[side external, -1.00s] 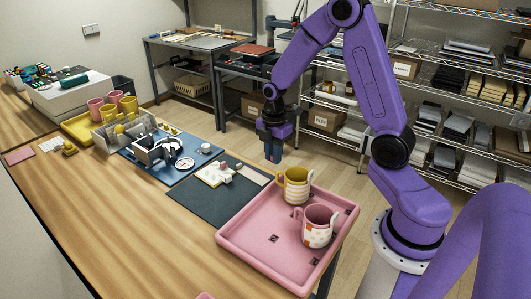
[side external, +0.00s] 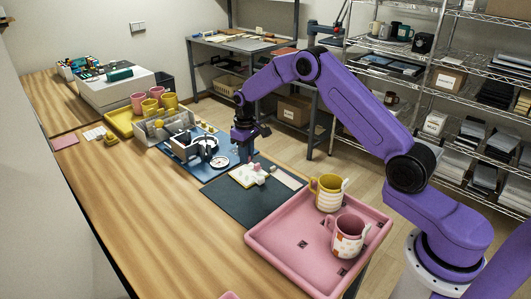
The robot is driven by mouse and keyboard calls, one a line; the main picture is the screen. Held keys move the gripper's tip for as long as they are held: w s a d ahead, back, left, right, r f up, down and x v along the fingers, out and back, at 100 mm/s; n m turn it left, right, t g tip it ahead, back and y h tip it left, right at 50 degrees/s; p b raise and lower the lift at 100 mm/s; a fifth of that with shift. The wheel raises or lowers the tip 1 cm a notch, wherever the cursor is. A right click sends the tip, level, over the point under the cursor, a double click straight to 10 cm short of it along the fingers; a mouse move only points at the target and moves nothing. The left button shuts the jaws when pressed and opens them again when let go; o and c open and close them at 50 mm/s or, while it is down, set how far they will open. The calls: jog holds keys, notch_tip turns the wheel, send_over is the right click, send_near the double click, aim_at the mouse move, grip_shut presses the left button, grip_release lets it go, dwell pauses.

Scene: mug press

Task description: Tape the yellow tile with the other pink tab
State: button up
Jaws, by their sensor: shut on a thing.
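The pale yellow tile (side external: 243,180) lies on the dark mat (side external: 237,207) in the middle of the table. Small pink and white pieces (side external: 260,168) sit on and beside it; their outlines are too small to separate. My gripper (side external: 246,159) points down just behind the tile, low over the far edge of the mat. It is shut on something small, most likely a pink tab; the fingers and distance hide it. I cannot tell whether it touches the tile.
A pink tray (side external: 285,262) with a yellow striped mug (side external: 326,194) and a pink patterned mug (side external: 346,238) stands at the right. A blue board with a press (side external: 190,148) is left of the mat. A grey bin (side external: 152,133) is behind.

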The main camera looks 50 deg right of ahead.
aim_at(240, 177)
jog(key=w+m, duration=0.1)
jog(key=w+a+f+m, duration=0.1)
jog(key=w+m, duration=0.1)
jog(key=shift+a+f, duration=0.25)
jog(key=shift+f, duration=2.6)
jog(key=shift+s+f, duration=0.15)
jog(key=shift+f, duration=0.55)
jog(key=o, duration=0.9)
jog(key=shift+c, duration=0.2)
jog(key=shift+r, duration=0.1)
